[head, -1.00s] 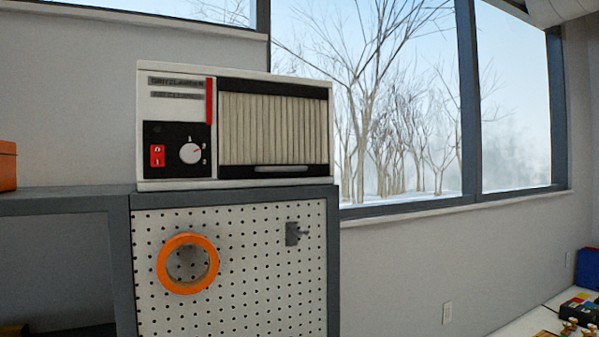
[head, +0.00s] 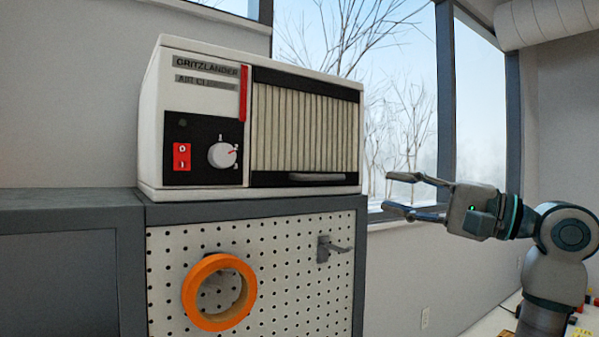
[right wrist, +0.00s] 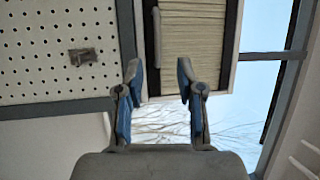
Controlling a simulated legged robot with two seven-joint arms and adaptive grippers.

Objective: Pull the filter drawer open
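The white air cleaner (head: 205,115) stands on top of the grey cabinet. Its pleated filter drawer (head: 305,128) fills the right part of the front and looks closed. A grey handle (head: 316,177) runs along the drawer's black lower edge. My right gripper (head: 392,194) is open and empty, to the right of the air cleaner, with its fingers pointing left. In the right wrist view the open fingers (right wrist: 157,78) show with the pleated drawer (right wrist: 195,45) and its handle (right wrist: 157,38) beyond them. I see no contact with the handle. My left gripper is not in view.
The grey cabinet (head: 250,209) has a pegboard front with an orange ring (head: 190,290) and a grey hook (head: 324,249). A window (head: 395,110) is behind. A ribbed white duct (head: 545,22) hangs at the upper right. Space before the drawer looks free.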

